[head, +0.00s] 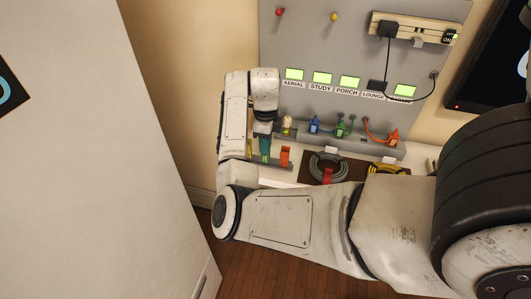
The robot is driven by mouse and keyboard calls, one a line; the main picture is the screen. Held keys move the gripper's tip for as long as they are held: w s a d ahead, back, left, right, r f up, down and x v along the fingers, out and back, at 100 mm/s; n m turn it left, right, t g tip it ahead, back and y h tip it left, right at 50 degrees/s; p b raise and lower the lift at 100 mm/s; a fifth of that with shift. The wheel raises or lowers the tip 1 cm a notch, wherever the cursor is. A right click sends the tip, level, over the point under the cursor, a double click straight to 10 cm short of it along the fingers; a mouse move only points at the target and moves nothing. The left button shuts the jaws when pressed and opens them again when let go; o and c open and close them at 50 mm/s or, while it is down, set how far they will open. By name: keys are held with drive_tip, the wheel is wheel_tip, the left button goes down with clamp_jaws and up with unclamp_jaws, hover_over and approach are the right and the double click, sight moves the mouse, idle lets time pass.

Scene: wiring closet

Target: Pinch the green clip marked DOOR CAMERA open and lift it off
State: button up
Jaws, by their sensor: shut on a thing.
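My gripper (263,127) points down at the left end of the low bench, below the grey panel. It is shut on a green clip (265,147), which shows just under the dark fingers. No marking can be read on it, so I cannot tell from the picture that it says DOOR CAMERA. An orange clip (285,157) stands just right of it on a grey rail (272,162). Whether the green clip still touches the rail I cannot tell. My wrist and forearm hide part of the rail's left side.
A grey ledge holds cream (288,123), blue (314,124), green (340,127) and orange (392,136) plugs. A grey cable coil (328,166) and a yellow coil (386,168) lie in front. A large white cabinet (90,150) stands at left. My arm crosses the foreground.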

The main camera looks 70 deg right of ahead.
sight(265, 156)
drive_tip(key=shift+r+p, duration=0.45)
drive_tip(key=shift+r, duration=0.05)
wheel_tip(265, 156, up, 4)
drive_tip(key=p, duration=0.3)
drive_tip(key=shift+f, duration=0.25)
